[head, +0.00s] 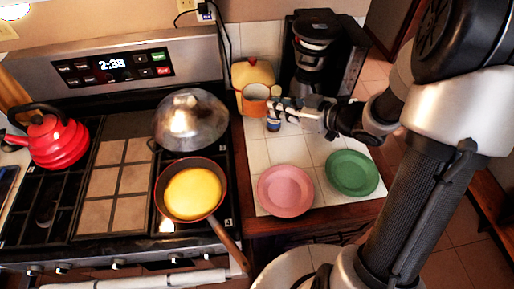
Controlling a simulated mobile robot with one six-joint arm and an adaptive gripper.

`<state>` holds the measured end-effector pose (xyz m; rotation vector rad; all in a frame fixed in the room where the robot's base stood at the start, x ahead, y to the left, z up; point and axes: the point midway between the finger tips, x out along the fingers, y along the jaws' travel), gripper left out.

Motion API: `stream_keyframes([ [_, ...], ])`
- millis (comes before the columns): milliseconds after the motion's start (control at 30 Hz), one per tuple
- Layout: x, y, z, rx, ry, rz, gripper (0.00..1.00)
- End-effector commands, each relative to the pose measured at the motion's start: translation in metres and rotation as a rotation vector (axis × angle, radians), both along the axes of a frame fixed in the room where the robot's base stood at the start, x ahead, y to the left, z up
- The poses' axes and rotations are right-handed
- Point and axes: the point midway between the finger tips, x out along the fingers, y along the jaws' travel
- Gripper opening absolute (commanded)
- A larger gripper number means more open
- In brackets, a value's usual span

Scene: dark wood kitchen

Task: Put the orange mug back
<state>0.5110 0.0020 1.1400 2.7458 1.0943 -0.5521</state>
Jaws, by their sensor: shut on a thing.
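The orange mug (255,107) is at the back left of the white tiled counter (257,155), upright with its open rim showing. My gripper (274,106) reaches in from the right and is shut on the mug at its right side. The fingers hide that side, and the handle cannot be made out. I cannot tell whether the mug's base touches the counter.
A yellow pot (252,71) is just behind the mug. A small blue item (273,125) is below my fingers. A black coffee maker (312,60) stands behind my gripper. A pink plate (286,190) and green plate (352,173) lie in front. The stove's metal lid (190,120) is left.

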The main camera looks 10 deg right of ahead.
Motion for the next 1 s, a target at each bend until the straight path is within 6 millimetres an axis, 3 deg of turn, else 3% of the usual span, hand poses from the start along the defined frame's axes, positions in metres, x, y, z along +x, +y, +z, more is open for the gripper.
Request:
stream_keyframes([
  [167, -0.01, 0.001, -0.023, 0.001, 0.001, 0.04, 0.0],
  [600, -0.01, 0.001, -0.138, 0.001, 0.0, 0.039, 0.0],
  [1000, -0.01, 0.001, -0.176, -0.001, -0.001, 0.038, 0.0],
])
